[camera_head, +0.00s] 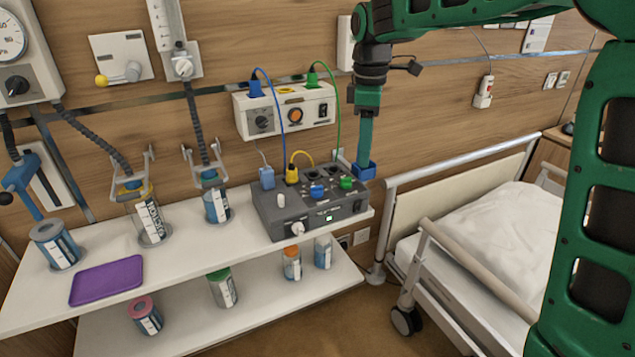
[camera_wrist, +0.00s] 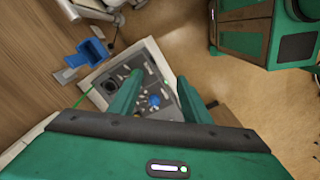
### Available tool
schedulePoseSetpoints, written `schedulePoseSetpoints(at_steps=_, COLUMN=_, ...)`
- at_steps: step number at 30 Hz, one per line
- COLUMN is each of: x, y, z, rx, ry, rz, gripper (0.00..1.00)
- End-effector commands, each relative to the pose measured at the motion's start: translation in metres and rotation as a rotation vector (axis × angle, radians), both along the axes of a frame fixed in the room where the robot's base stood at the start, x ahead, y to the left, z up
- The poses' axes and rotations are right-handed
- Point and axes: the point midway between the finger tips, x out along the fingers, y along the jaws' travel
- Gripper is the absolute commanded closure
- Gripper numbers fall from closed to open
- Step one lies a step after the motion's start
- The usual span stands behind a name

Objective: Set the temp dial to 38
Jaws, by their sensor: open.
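A grey control box (camera_head: 312,212) stands at the right end of the upper shelf. It carries blue (camera_head: 319,192), green (camera_head: 346,184) and white knobs, and a small lit green display (camera_head: 329,218). A white knob (camera_head: 297,229) is on its front. The markings are too small to read, so I cannot tell which knob is the temp dial or its setting. My gripper (camera_head: 365,158) points down near the box's right end. In the wrist view, its open, empty fingers (camera_wrist: 160,77) show above the box (camera_wrist: 172,99), with a blue knob (camera_wrist: 153,101) seen between them.
A wall unit (camera_head: 286,109) with blue and green cables is behind the box. A blue holder (camera_head: 365,170) is close by its right end. The bed rail (camera_head: 455,165) is to the right. Jars and a purple tray (camera_head: 106,281) occupy the shelf (camera_head: 190,262) to the left.

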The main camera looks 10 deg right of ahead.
Motion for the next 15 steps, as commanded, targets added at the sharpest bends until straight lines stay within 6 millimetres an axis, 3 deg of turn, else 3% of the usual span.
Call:
schedulePoseSetpoints(at_steps=1, x=0.012, y=0.026, z=-0.003, rx=0.003, ry=0.004, rz=0.095, gripper=0.56)
schedulePoseSetpoints(at_steps=3, x=0.023, y=0.054, z=-0.004, rx=0.009, ry=0.008, rz=0.213, gripper=0.56)
schedulePoseSetpoints(at_steps=6, x=0.033, y=0.084, z=-0.006, rx=0.017, ry=0.010, rz=0.334, gripper=0.56)
schedulePoseSetpoints(at_steps=10, x=0.038, y=0.102, z=-0.008, rx=0.022, ry=0.012, rz=0.409, gripper=0.56)
schedulePoseSetpoints(at_steps=15, x=0.039, y=0.104, z=-0.020, rx=0.022, ry=0.014, rz=0.420, gripper=0.56)
